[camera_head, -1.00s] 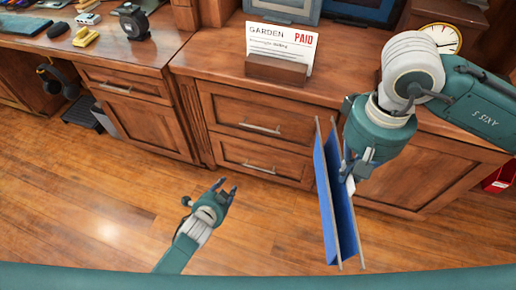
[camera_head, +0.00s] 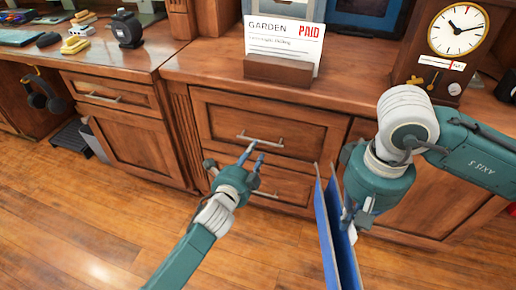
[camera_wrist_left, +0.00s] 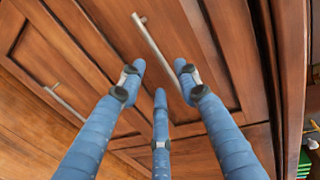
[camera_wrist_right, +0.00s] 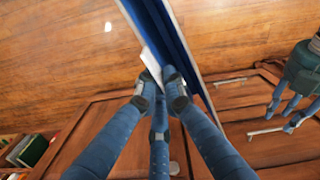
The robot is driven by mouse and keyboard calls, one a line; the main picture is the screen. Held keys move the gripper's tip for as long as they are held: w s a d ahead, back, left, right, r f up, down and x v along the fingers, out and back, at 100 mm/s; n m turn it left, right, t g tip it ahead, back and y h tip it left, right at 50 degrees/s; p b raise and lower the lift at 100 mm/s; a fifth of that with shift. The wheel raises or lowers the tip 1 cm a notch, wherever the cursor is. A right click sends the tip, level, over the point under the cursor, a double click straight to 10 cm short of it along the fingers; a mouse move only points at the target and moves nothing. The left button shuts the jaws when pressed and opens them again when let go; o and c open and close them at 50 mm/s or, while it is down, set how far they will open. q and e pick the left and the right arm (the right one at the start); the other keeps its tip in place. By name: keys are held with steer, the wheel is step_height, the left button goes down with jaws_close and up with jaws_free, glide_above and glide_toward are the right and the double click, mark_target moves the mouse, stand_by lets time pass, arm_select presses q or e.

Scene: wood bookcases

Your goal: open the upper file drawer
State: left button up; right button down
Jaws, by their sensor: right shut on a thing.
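The upper file drawer (camera_head: 290,124) is shut, with a metal bar handle (camera_head: 260,141) across its front. The handle also shows in the left wrist view (camera_wrist_left: 155,46), ahead of the fingers. My left gripper (camera_head: 252,158) is open and empty, just in front of the upper drawer, its fingertips close to the handle; I cannot tell whether they touch. The lower drawer (camera_head: 288,190) is shut and partly hidden by my left gripper. My right gripper (camera_head: 352,222) is shut on a blue folder (camera_head: 328,235), held upright in the air; the folder also shows in the right wrist view (camera_wrist_right: 160,25).
A sign in a wooden holder (camera_head: 279,71) and a clock (camera_head: 457,30) stand on the cabinet top. A cabinet door (camera_head: 130,143) is shut at the left. Headphones (camera_head: 45,93) hang beside it. The floor in front is clear.

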mark_target(258, 145)
arm_select(q)
steer(key=b+x, duration=0.1)
steer(key=x, duration=0.4)
steer(key=shift+w+d, duration=0.1)
steer(key=shift+w, duration=0.2)
steer(key=shift+f, duration=0.1)
jaws_close()
